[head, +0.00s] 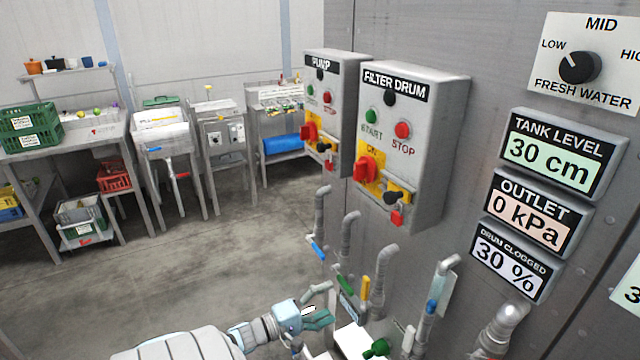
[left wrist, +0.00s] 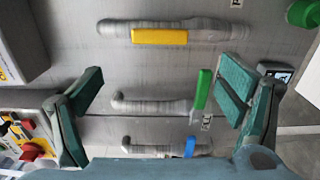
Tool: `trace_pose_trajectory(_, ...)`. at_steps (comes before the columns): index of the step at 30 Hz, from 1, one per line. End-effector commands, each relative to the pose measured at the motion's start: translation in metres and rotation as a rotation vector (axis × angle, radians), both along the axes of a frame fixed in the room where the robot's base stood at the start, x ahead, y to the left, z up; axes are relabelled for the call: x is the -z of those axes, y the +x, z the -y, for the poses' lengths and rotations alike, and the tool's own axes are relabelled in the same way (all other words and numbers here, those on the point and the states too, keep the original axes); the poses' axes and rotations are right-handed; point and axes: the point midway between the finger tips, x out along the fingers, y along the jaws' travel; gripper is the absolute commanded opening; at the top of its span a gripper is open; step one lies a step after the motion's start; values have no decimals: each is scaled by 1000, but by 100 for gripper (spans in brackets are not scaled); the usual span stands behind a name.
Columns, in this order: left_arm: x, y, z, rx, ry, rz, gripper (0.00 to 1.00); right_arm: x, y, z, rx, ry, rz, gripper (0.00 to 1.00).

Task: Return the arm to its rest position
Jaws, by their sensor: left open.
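My left arm comes in from the bottom of the head view, and its gripper (head: 318,312) is low in front of the pipes on the grey panel. In the left wrist view the gripper (left wrist: 165,105) shows its two teal fingers wide apart with nothing between them. Beyond the fingers are pipes with a yellow handle (left wrist: 160,37), a green handle (left wrist: 203,89) and a blue handle (left wrist: 190,147). I cannot tell whether a finger touches any of them. My right gripper is not in view.
The PUMP box (head: 330,105) and FILTER DRUM box (head: 405,140) stick out from the panel above the pipes. The FRESH WATER dial (head: 579,67) and displays are at right. Tables with crates, including a green crate (head: 30,125), stand at the back left. The floor (head: 150,270) between is clear.

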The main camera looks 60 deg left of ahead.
Motion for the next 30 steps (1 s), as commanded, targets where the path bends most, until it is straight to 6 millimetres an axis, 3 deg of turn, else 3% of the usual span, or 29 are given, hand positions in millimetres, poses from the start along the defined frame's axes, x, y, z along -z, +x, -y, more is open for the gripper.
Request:
trace_pose_trajectory(3, 0, -23, -2, 1, 0, -1, 88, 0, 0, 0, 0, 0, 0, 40)
trace_pose_trajectory(6, 0, -31, -3, 0, 0, 1, 88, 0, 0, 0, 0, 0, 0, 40)
trace_pose_trajectory(25, 0, -32, -3, -1, 26, 2, 88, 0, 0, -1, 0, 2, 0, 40)
trace_pose_trajectory(28, 12, -31, -10, -27, 223, -35, 88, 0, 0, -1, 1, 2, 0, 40)
trace_pose_trajectory(30, 41, -38, -28, -60, 521, -154, 88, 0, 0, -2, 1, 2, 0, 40)
